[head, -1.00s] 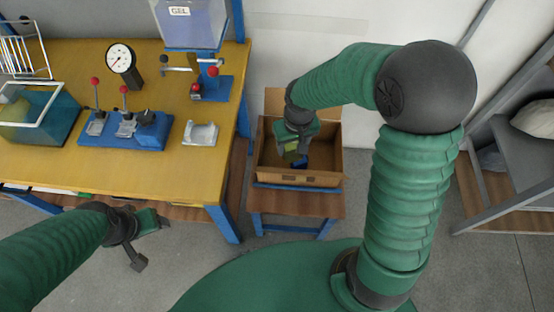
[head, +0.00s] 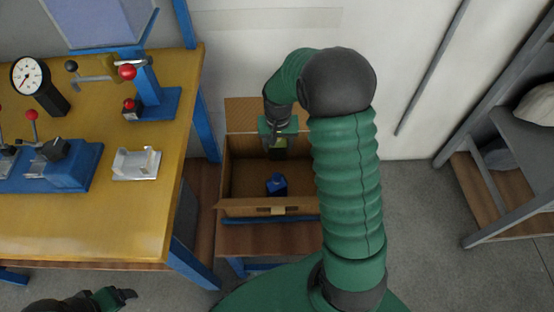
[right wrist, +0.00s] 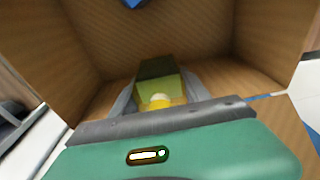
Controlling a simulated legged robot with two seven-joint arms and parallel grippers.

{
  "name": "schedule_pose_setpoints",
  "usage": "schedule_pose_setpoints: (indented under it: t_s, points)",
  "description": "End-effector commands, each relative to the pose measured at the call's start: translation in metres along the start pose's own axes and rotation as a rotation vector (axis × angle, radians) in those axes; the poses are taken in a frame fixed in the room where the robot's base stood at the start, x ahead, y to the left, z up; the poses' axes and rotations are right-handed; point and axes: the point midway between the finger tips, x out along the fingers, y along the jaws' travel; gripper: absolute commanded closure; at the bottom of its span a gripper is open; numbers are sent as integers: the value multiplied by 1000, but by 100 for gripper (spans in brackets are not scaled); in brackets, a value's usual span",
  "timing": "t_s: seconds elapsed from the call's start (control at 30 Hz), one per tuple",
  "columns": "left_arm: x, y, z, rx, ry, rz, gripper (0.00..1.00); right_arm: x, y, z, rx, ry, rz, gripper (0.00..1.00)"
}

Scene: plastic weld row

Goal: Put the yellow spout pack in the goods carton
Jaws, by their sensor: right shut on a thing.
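The yellow spout pack (head: 278,153) is between the fingers of my right gripper (head: 279,147), at the back of the open goods carton (head: 236,180). In the right wrist view the pack (right wrist: 160,88) shows yellow-green with a dark far part and a bright yellow spout towards my palm. The carton walls (right wrist: 205,35) surround it there. I cannot tell whether the pack touches the carton floor.
A blue object (head: 277,184) lies inside the carton. The carton stands on a low wooden stand (head: 265,238) beside the yellow workbench (head: 120,215) with clamps and a dial gauge (head: 30,75). A grey shelf rack (head: 510,150) stands at right.

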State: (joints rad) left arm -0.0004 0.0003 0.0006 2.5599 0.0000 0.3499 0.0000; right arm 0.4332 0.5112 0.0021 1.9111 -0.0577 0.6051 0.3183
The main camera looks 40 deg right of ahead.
Motion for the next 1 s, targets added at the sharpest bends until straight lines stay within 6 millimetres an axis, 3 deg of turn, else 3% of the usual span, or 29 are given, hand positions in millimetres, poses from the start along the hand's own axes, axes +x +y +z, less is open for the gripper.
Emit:
schedule_pose_setpoints:
  t_s: [0.3,0.57,0.6,0.77,1.0]
  points:
    - [21,0,5,-1,0,0,24,48,-3,7,-4,2,1,95]
    - [19,0,4,-1,0,0,24,48,-2,5,-3,3,-2,95]
    - [19,0,4,-1,0,0,24,49,-2,6,-3,3,-1,44]
    - [19,0,4,-1,0,0,24,49,-2,6,-4,3,-1,24]
    - [19,0,4,-1,0,0,24,49,-2,6,-4,2,-1,24]
